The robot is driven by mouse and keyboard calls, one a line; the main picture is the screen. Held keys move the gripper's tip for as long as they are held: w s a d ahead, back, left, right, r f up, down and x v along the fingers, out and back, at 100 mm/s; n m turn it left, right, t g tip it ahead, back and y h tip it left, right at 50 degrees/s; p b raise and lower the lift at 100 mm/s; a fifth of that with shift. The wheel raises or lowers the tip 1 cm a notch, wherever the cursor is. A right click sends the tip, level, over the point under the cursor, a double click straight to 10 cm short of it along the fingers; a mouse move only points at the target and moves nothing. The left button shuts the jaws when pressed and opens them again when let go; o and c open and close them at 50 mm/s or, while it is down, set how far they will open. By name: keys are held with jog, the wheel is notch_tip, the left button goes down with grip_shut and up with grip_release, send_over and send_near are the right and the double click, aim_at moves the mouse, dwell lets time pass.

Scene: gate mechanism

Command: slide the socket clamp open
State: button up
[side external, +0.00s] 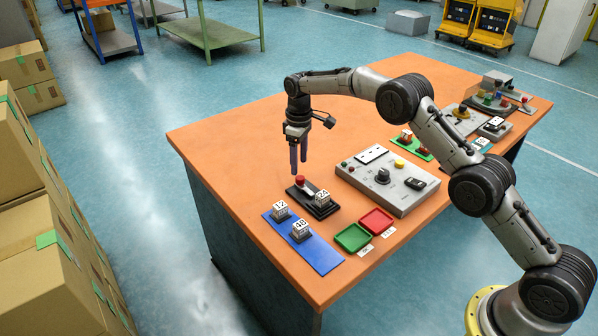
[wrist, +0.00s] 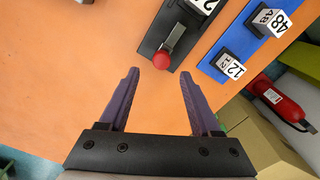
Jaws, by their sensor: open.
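The socket clamp is a black base (side external: 318,208) with a red knob (side external: 300,180) on its far-left end. A white cube marked 24 (side external: 322,198) sits at its other end. In the wrist view the base (wrist: 160,29) is at the top, with the red knob (wrist: 161,61) at the near end of a grey bar (wrist: 177,38). The cube (wrist: 203,4) is cut off by the top edge. My gripper (side external: 299,168) points down just above the knob, open and empty. In the wrist view the knob appears between and slightly beyond the purple fingertips (wrist: 159,72).
A blue plate (side external: 318,257) with cubes marked 12 (side external: 281,211) and 48 (side external: 300,231) lies near the clamp. A grey control panel (side external: 387,181) stands to the right. Green (side external: 353,238) and red (side external: 377,221) trays lie in front. The orange tabletop (side external: 235,150) is clear behind and left.

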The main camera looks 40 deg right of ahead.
aim_at(299, 176)
notch_tip(299, 176, up, 9)
jog(key=shift+f, duration=0.2)
